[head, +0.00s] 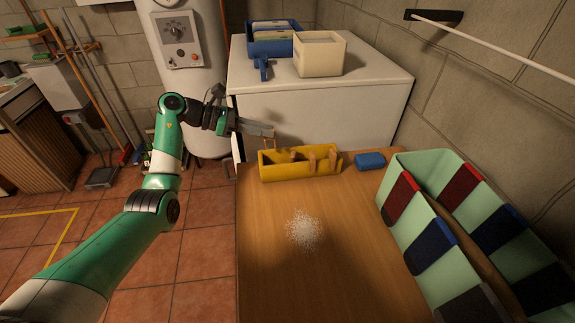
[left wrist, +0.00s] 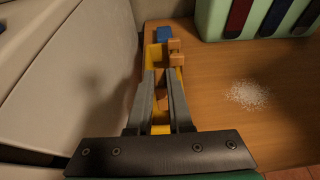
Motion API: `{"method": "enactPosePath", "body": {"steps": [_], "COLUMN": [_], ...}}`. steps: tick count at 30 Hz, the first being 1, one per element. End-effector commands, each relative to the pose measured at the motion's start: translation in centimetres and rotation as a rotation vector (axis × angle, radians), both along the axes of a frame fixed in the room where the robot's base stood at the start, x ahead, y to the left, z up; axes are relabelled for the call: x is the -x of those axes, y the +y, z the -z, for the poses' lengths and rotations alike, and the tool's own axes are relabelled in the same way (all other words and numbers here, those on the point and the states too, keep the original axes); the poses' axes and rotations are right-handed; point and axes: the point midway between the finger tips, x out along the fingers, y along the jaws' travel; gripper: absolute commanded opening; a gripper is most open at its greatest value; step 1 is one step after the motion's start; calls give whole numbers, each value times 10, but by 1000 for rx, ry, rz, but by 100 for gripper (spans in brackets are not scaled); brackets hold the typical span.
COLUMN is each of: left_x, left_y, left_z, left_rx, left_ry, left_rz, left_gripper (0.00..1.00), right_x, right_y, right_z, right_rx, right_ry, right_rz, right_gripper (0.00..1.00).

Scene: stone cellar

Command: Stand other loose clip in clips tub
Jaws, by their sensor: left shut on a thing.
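The yellow clips tub (head: 290,173) stands at the far left edge of the wooden table, with several wooden clips (head: 312,162) upright in it. My left gripper (head: 268,132) is above the tub's left end, shut on a wooden clip that is mostly hidden by the fingers. In the left wrist view, my left gripper (left wrist: 160,75) points down toward the yellow tub (left wrist: 159,129), and wooden clips (left wrist: 175,52) stand at the tub's far end. How far the held clip is from the tub floor I cannot tell. My right gripper is not in view.
A blue block (head: 370,161) lies right of the tub. Mint-green holders with coloured pieces (head: 412,222) line the table's right side. White grains (head: 302,230) lie mid-table. A white cabinet (head: 310,105) behind carries a blue bin (head: 262,45) and cream box (head: 315,62).

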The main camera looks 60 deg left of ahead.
Motion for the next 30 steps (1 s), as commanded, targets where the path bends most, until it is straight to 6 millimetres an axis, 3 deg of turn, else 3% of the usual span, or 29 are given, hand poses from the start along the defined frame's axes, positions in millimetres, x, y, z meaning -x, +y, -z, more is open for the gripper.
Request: {"method": "enactPosePath", "body": {"steps": [4, 11, 18, 29, 30], "left_x": [0, 0, 0, 0, 0], "left_y": [0, -1, -1, -1, -1], "left_z": [35, 47, 91, 95, 94], "left_rx": [4, 2, 3, 0, 0], "left_ry": [2, 2, 2, 1, 1], "left_rz": [-1, 0, 0, 0, 0], "left_gripper": [0, 0, 0, 0, 23], "right_x": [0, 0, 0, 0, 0], "right_y": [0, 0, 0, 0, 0], "right_z": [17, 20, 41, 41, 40], "right_rx": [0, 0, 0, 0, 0], "right_ry": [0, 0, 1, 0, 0], "right_rz": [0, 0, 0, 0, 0], "right_gripper": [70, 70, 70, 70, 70]}}
